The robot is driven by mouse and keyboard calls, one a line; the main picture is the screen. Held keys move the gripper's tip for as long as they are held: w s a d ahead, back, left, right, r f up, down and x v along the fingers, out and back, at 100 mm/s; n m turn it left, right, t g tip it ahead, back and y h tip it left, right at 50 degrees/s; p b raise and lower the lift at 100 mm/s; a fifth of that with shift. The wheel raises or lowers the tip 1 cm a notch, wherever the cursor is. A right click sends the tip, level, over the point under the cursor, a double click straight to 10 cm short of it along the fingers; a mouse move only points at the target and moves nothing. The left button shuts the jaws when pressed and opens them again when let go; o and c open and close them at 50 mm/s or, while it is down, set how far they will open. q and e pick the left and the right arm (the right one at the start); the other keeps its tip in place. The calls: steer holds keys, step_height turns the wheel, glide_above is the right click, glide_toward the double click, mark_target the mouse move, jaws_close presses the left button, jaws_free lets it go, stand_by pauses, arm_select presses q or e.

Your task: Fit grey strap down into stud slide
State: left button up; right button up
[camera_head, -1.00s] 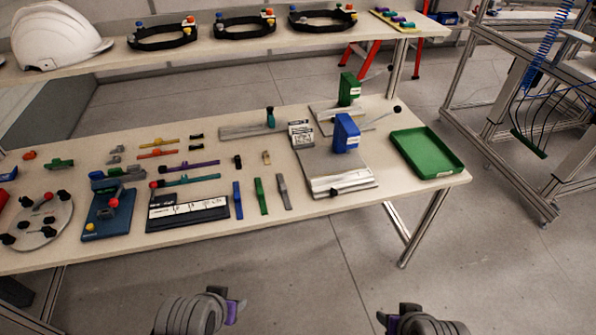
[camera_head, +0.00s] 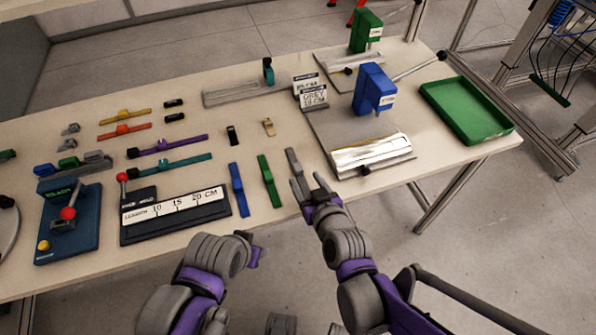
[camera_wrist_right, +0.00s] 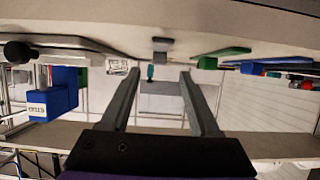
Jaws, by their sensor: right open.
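The grey strap (camera_head: 293,162) lies flat on the table, right of the green strap (camera_head: 269,181) and blue strap (camera_head: 238,189). My right gripper (camera_head: 310,184) is open and empty just in front of its near end. In the right wrist view the strap (camera_wrist_right: 163,43) shows beyond and between the open fingers (camera_wrist_right: 160,78), apart from them. My left gripper (camera_head: 256,250) is near the table's front edge, its jaw state unclear. No part is clearly marked as the stud slide; a length board (camera_head: 175,211) with a dark block and red-knobbed lever stands at left.
A blue press (camera_head: 373,90) with a shiny metal plate stands right of the strap, a green press (camera_head: 366,30) behind it. A sign (camera_head: 314,96) reads grey 18 cm. A green tray (camera_head: 466,110) is at right. A blue fixture (camera_head: 68,225) is at far left.

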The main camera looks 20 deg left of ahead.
mark_target(298, 167)
steer(key=x, duration=0.7)
steer(key=shift+w+a+r+b, duration=0.1)
steer(key=shift+w+r+b, duration=0.05)
steer(key=shift+b, duration=0.25)
jaws_close()
